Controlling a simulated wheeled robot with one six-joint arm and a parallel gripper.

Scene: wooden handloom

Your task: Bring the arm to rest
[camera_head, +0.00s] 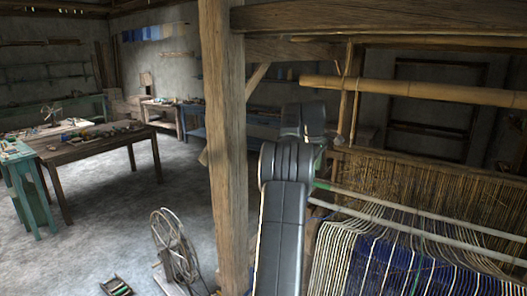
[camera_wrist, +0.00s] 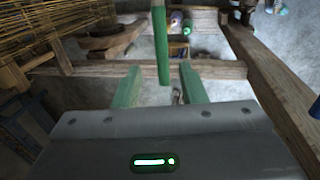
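My arm (camera_head: 283,225) rises in front of the loom in the head view, just right of a thick wooden post. Its upper links bend away from me and hide most of my gripper there. In the wrist view my gripper (camera_wrist: 161,66) shows two green fingers set well apart, so it is open. A green bar (camera_wrist: 161,40) shows in the gap between the fingertips. I see no contact between it and the fingers, and its distance is hard to tell.
The loom's warp (camera_head: 375,250) and pale rods (camera_head: 420,232) are close right of my arm. The wooden post (camera_head: 222,150) stands close left. A spinning wheel (camera_head: 175,248) and a crate of spools (camera_head: 117,287) are on the floor. A work table (camera_head: 95,150) stands further left, with open floor between.

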